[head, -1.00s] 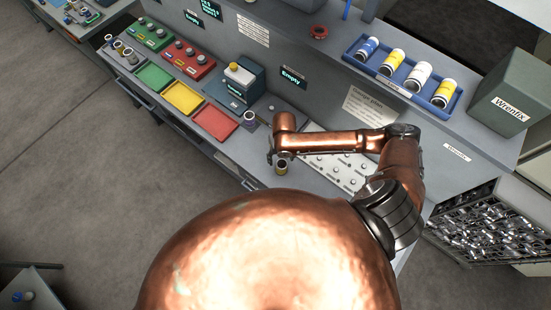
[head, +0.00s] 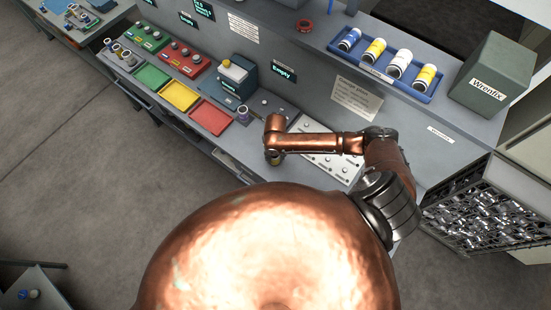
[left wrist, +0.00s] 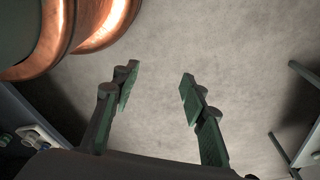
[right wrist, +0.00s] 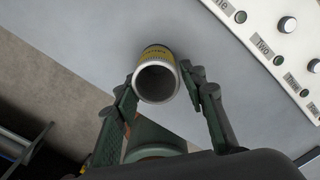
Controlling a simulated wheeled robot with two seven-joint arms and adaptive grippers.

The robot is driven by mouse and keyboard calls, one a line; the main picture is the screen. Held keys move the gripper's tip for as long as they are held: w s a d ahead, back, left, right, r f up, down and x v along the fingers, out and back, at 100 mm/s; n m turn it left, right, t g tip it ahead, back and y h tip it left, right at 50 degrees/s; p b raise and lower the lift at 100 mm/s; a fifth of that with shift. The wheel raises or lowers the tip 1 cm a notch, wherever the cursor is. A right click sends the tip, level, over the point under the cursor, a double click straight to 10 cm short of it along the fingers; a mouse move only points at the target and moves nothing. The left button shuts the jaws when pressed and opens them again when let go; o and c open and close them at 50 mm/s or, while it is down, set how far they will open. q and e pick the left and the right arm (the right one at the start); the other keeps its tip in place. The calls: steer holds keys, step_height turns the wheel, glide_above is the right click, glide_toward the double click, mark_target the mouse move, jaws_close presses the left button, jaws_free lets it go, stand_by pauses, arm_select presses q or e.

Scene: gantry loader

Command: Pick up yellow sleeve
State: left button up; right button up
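The yellow sleeve (right wrist: 156,80) is a short hollow cylinder with a yellow band and pale rim. In the right wrist view it is between the fingertips of my right gripper (right wrist: 158,82), which look open and close beside its sides; firm contact cannot be made out. In the head view the sleeve (head: 275,160) is on the grey bench, partly hidden by my right gripper (head: 272,152). My left gripper (left wrist: 158,85) is open and empty over grey floor in the left wrist view, and is not in the head view.
A white panel with knobs (head: 325,158) lies right of the sleeve. Red (head: 210,116), yellow (head: 179,95) and green trays are to the left, beside another ring-like piece (head: 242,111).

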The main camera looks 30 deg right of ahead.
steer(key=shift+w+f, duration=0.2)
steer(key=shift+w, duration=0.3)
steer(key=c, duration=0.3)
arm_select(q)
steer(key=s, duration=0.5)
arm_select(e)
steer(key=shift+c, duration=1)
steer(key=shift+s, duration=0.1)
steer(key=shift+c, duration=0.7)
jaws_close()
steer(key=shift+r, duration=0.3)
arm_select(q)
steer(key=w+f+b, duration=0.1)
steer(key=f+b, duration=0.1)
steer(key=w+f+b, duration=0.1)
steer(key=f, duration=0.1)
steer(key=shift+w+a+b, duration=0.2)
steer(key=shift+w+b, duration=0.15)
arm_select(e)
steer(key=s+a+r, duration=0.2)
steer(key=s+r, duration=0.4)
steer(key=s+a+r, duration=0.2)
steer(key=s+r, duration=0.4)
steer(key=s, duration=0.1)
steer(key=shift+a+r, duration=0.3)
